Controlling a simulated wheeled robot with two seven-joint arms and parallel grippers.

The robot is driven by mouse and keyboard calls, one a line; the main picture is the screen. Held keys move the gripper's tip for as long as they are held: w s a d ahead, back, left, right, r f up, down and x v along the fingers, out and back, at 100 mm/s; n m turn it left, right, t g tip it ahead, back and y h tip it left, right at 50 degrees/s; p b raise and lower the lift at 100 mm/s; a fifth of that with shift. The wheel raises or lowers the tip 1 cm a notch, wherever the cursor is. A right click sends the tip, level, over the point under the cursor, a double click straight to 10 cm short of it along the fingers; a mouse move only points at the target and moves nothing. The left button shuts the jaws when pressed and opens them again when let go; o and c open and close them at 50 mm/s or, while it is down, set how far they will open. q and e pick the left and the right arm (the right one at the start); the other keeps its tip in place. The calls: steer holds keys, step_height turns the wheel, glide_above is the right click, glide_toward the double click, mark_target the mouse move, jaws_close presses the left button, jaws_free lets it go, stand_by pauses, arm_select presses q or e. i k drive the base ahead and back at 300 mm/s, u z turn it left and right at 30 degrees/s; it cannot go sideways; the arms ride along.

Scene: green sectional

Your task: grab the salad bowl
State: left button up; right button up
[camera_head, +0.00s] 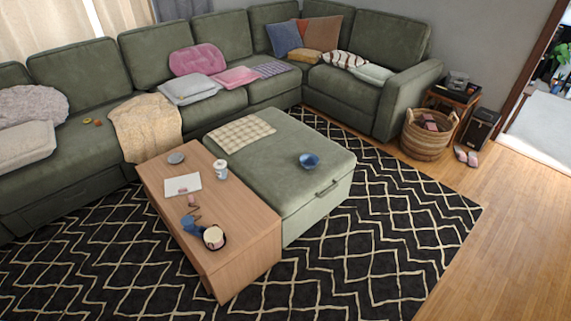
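A small blue bowl (309,161) sits upright on the green ottoman (275,165), near its right front part. It is the only bowl that I can clearly make out, and it looks empty. Neither of my grippers shows in the head view, so I cannot see either one relative to the bowl.
A wooden table (245,238) adjoins the ottoman's left side, holding a white cup (221,169), a paper (183,184) and small items. The green sectional (215,45) runs behind. A wicker basket (428,138) stands right. The patterned rug (400,230) in front is clear.

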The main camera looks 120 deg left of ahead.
mark_target(309, 162)
steer(key=u, duration=3.45)
steer(key=k, duration=1.1)
steer(key=z, duration=0.7)
steer(key=i, duration=2.75)
steer(key=u, duration=1.25)
steer(key=i, duration=1.2)
steer(key=u, duration=1.65)
steer(key=i, duration=0.4)
steer(key=u, duration=0.35)
